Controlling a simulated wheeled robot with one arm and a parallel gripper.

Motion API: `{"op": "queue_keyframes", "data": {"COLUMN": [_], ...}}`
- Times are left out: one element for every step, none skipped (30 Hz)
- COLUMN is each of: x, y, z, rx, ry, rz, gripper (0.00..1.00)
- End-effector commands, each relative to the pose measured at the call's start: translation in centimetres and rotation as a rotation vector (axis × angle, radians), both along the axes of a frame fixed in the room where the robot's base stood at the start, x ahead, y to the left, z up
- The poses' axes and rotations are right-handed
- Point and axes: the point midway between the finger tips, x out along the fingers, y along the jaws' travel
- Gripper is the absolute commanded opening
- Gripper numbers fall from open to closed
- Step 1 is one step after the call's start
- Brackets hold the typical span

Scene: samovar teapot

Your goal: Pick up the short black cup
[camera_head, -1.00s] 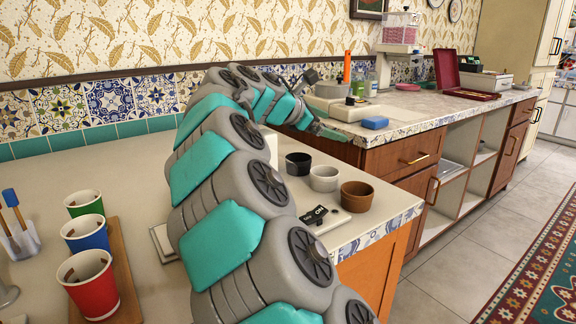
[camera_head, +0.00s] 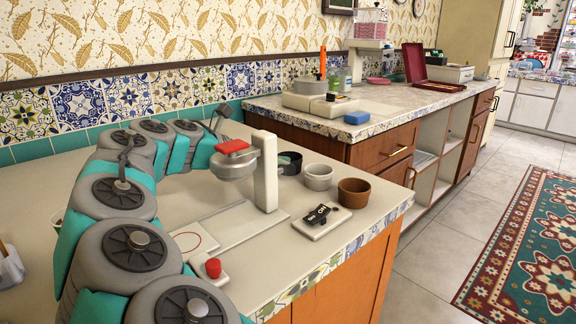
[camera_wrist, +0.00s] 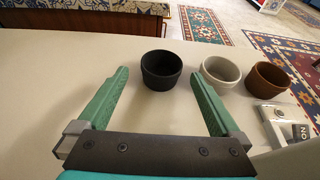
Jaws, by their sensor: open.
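The short black cup (camera_wrist: 161,72) stands upright on the counter in the wrist view, ahead of my gripper (camera_wrist: 160,76). Most of my gripper is hidden there.
A white cup (camera_wrist: 221,74) and a brown cup (camera_wrist: 267,80) stand right of the black one. A switch box (camera_head: 322,221) lies in front of them. The white post (camera_head: 266,172) carries a red-topped part. The counter left of the black cup is clear in the wrist view.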

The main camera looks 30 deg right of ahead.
Motion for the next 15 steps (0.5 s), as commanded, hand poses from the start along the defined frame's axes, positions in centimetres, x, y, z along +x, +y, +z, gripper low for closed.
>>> {"op": "queue_keyframes", "data": {"x": [0.0, 0.0, 0.0, -0.1, -0.1, -0.1, -0.1, 0.0, 0.1, 0.2, 0.2, 0.3, 0.3, 0.3, 0.3], "y": [-0.3, -0.6, -1.0, -1.4, -1.8, -2.4, -2.8, -3.2, -3.7, -4.1, -4.3, -4.5, -4.6, -4.6, -4.6], "z": [-0.1, -0.1, -0.3, -0.4, -0.6, -0.8, -1.0, -1.2, -1.4, -1.5, -1.6, -1.7, -1.7, -1.7, -1.7], "rx": [-0.001, -0.002, -0.002, -0.002, -0.001, -0.001, -0.001, -0.001, -0.001, -0.001, -0.001, -0.002, -0.002, -0.002, -0.002], "ry": [0.000, 0.000, 0.000, -0.001, 0.000, 0.000, -0.001, -0.001, -0.002, -0.002, -0.002, -0.002, -0.002, -0.003, -0.003], "rz": [-0.001, 0.000, -0.001, -0.001, -0.002, -0.003, -0.004, -0.003, 0.000, 0.000, 0.000, 0.000, 0.002, 0.001, 0.002], "gripper": [1.00, 1.00, 1.00, 1.00, 1.00, 1.00, 1.00, 1.00, 1.00, 1.00, 1.00, 1.00, 1.00, 1.00, 1.00]}}
